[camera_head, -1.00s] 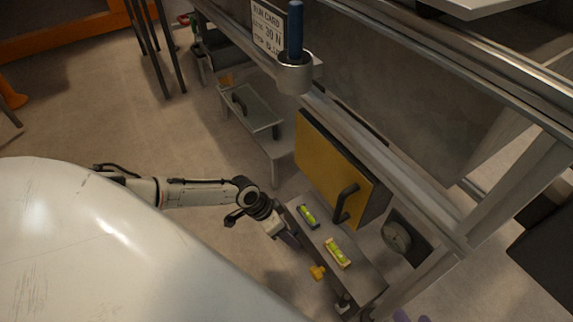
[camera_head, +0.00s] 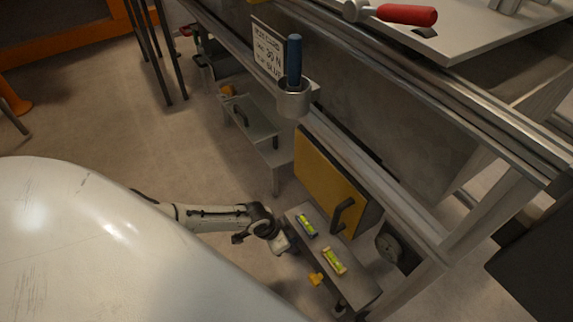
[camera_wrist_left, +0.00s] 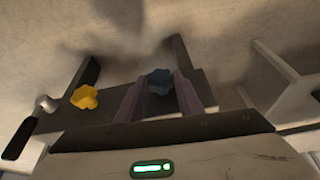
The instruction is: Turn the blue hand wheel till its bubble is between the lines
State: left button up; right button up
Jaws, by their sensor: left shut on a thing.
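The blue hand wheel (camera_wrist_left: 159,82) is a dark lobed knob in the left wrist view, between the two fingers of my left gripper (camera_wrist_left: 159,92). The gripper is shut on it. In the head view my left gripper (camera_head: 289,243) is at the left side of the grey box top (camera_head: 317,243), and the blue wheel is hidden there. Two green vials lie on that top: one in a dark blue frame (camera_head: 307,225) and one in a yellow frame (camera_head: 334,261). The bubble in the blue-framed vial is too small to place against its lines. My right gripper is out of view.
A yellow hand wheel (camera_head: 315,279) is on the same side of the box, nearer me; it also shows in the left wrist view (camera_wrist_left: 84,97). A yellow panel (camera_head: 326,182) with a black handle stands behind. A blue-handled tool (camera_head: 294,60) stands in a holder above.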

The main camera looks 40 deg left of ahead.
pick_arm(q)
jog(key=shift+s+d+r+y+p, duration=0.25)
jog(key=shift+d+y+p, duration=0.15)
jog(key=shift+y+p, duration=0.5)
jog(key=shift+f+t+p, duration=0.15)
jog(key=shift+t+p, duration=0.15)
jog(key=shift+p, duration=0.25)
jog(key=shift+d+f+m+y, duration=0.1)
jog(key=shift+m+y, duration=0.2)
jog(key=shift+y, duration=0.1)
jog(key=shift+d+f+t+y+b, duration=0.1)
jog(key=shift+f+t+y+b, duration=0.25)
jog(key=shift+t+y, duration=0.45)
jog(key=shift+m+y+b, duration=0.3)
jog(key=shift+y+b, duration=0.05)
jog(key=shift+y, duration=0.15)
jog(key=shift+r, duration=0.1)
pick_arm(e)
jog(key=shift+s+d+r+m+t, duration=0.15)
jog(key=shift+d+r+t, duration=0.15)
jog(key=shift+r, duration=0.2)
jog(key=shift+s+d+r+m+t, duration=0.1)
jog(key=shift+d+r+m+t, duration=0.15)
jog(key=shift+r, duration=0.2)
